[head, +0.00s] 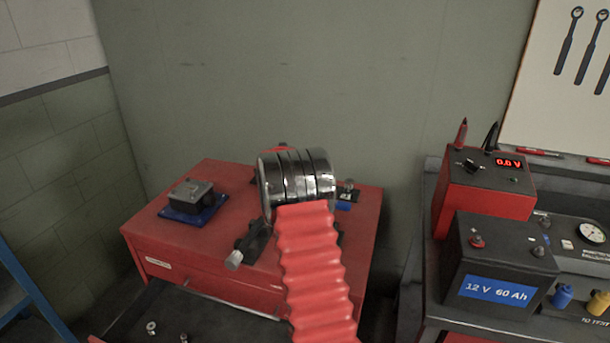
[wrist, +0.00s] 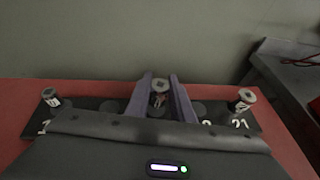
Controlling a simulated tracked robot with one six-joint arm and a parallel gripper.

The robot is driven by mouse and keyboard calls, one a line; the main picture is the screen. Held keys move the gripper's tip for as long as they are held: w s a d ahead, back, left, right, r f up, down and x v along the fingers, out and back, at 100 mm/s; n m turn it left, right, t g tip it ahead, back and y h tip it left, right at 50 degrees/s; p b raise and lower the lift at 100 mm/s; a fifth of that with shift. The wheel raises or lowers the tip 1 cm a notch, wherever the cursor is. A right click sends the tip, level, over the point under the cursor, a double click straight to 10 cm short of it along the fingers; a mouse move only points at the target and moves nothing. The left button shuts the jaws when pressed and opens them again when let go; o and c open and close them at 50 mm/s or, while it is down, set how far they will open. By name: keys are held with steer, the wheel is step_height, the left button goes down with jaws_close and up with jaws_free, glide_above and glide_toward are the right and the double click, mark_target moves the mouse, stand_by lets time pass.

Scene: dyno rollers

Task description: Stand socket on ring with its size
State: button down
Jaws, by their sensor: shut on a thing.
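In the wrist view my gripper (wrist: 159,88) is shut on a small metal socket (wrist: 159,87), with its two purple-grey fingers on either side. The socket is upright, in front of the middle of a dark rail (wrist: 100,107); I cannot tell whether it touches the rail. A socket (wrist: 50,98) stands at the rail's left end and another (wrist: 242,98) at its right end, beside a printed 21. Dark round rings (wrist: 200,107) lie between them. The held socket's mark is too small to read. In the head view my arm hides the gripper.
The rail is on a red cabinet (head: 185,240). A dark box (head: 190,195) on a blue base sits at its left. A bench at right holds a red meter box (head: 490,190) and a battery (head: 495,262). An open drawer (head: 165,315) holds small metal parts.

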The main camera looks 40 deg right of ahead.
steer(key=shift+f, duration=0.85)
steer(key=shift+f, duration=0.1)
steer(key=c, duration=1.6)
jaws_free()
steer(key=shift+o, duration=0.2)
steer(key=shift+a, duration=0.1)
steer(key=v, duration=1.2)
